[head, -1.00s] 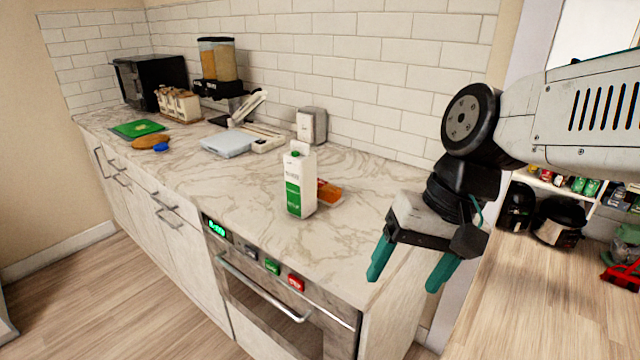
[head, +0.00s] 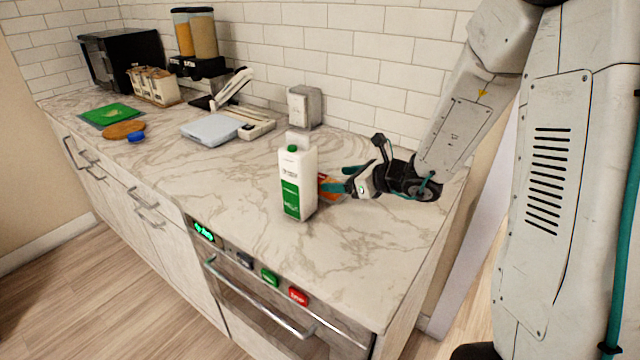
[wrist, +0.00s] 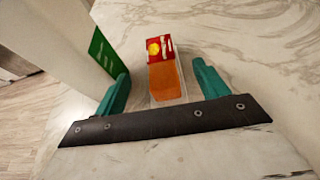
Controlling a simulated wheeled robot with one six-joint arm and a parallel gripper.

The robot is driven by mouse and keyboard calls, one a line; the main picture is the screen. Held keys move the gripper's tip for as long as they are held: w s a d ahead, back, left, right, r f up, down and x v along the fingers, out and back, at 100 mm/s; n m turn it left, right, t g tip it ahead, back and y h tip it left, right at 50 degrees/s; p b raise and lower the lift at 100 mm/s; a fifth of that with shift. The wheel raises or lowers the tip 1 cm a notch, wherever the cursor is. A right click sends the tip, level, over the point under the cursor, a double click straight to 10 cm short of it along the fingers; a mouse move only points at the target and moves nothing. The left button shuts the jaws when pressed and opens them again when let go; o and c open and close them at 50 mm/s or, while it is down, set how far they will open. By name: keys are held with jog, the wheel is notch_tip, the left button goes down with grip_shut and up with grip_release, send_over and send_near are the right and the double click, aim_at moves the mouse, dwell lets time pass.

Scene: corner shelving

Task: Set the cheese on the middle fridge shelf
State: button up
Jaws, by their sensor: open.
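The cheese is an orange block in a pack with a red label; it lies on the marble counter behind the milk carton. In the head view the cheese (head: 328,187) is mostly hidden by the carton and my gripper. In the wrist view the cheese (wrist: 164,75) lies ahead, between the two teal fingers. My gripper (head: 346,188) is open and low over the counter, at the right of the cheese; its fingers also show in the wrist view (wrist: 160,88). I cannot tell whether they touch the pack. No fridge shelf is in view.
A white and green milk carton (head: 297,180) stands upright close to the left finger. A grey box (head: 304,106) stands by the wall. A pale blue container (head: 211,130), a green board (head: 110,115) and dispensers (head: 195,40) are further left. The front middle counter (head: 225,170) is clear.

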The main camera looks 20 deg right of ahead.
jog(key=x, duration=0.6)
jog(key=shift+w+a+f, duration=0.15)
jog(key=shift+w, duration=0.15)
jog(key=c, duration=1.4)
notch_tip(320, 180, up, 25)
jog(key=shift+r, duration=0.1)
jog(key=m+t+h, duration=0.1)
jog(key=h, duration=0.1)
send_over(323, 179)
jog(key=w+d, duration=0.2)
jog(key=w, duration=0.1)
notch_tip(323, 179, down, 9)
jog(key=shift+w+a+f, duration=0.1)
jog(key=shift+a, duration=0.05)
jog(key=f+m, duration=0.1)
jog(key=f, duration=0.3)
jog(key=d+f+h, duration=0.1)
jog(key=f, duration=0.4)
jog(key=f+m+t, duration=0.1)
jog(key=f, duration=0.3)
jog(key=shift+s+d+f+m+h, duration=0.2)
jog(key=shift+s+d+m+h, duration=0.1)
jog(key=shift+s+d+h, duration=0.1)
jog(key=shift+a+f, duration=0.15)
jog(key=shift+f, duration=0.25)
